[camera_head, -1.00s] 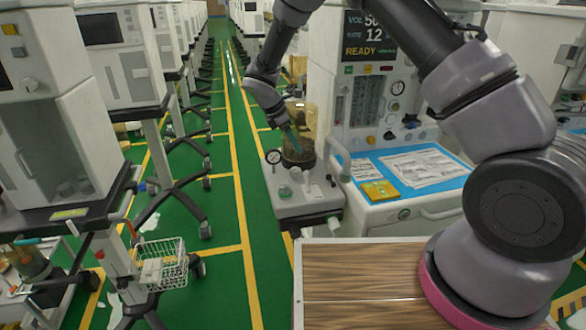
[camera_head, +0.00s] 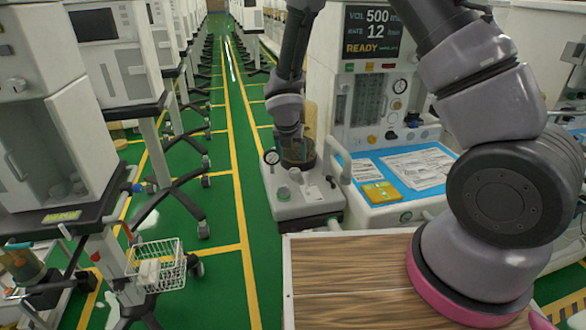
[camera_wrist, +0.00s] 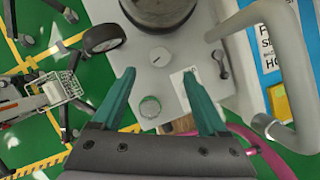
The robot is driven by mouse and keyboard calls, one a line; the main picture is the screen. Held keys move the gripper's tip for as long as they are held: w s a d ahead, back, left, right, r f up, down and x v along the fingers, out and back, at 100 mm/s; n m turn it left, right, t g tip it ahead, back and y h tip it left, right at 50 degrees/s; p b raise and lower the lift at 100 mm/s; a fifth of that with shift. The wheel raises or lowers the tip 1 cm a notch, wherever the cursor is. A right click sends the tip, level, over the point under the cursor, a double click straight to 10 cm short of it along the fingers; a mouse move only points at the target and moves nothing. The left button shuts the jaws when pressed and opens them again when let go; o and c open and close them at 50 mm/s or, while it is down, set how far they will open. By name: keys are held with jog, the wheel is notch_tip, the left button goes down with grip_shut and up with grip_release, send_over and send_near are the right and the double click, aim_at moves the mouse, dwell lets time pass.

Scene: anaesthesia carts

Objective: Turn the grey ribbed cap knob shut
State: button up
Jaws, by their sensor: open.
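My gripper (camera_wrist: 159,74) is open and empty, its two teal fingers spread over the grey top of a small machine unit (camera_head: 310,205). A pale grey round knob (camera_wrist: 160,53) lies just beyond and between the fingertips. A rounder cap with a green ring (camera_wrist: 149,106) lies between the fingers, nearer the palm; it also shows in the head view (camera_head: 284,193). Ribs are too small to make out on either, so I cannot tell which is the ribbed cap. The fingers appear above the surface, touching neither. In the head view my wrist hides part of the canister behind.
A dark-based canister (camera_wrist: 158,8) and a round gauge (camera_wrist: 103,38) stand close beyond the fingers. A thick grey curved handle (camera_wrist: 293,60) is at right. The blue-topped cart (camera_head: 440,180) with papers stands right; the green aisle at left is open.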

aim_at(294, 170)
jog(key=x, duration=0.8)
jog(key=shift+c, duration=0.3)
grip_shut()
jog(key=shift+w+m+h, duration=0.1)
jog(key=shift+m+h, duration=0.5)
jog(key=shift+m, duration=1)
jog(key=shift+o, duration=0.3)
grip_release()
jog(key=v, duration=1)
jog(key=shift+r, duration=0.45)
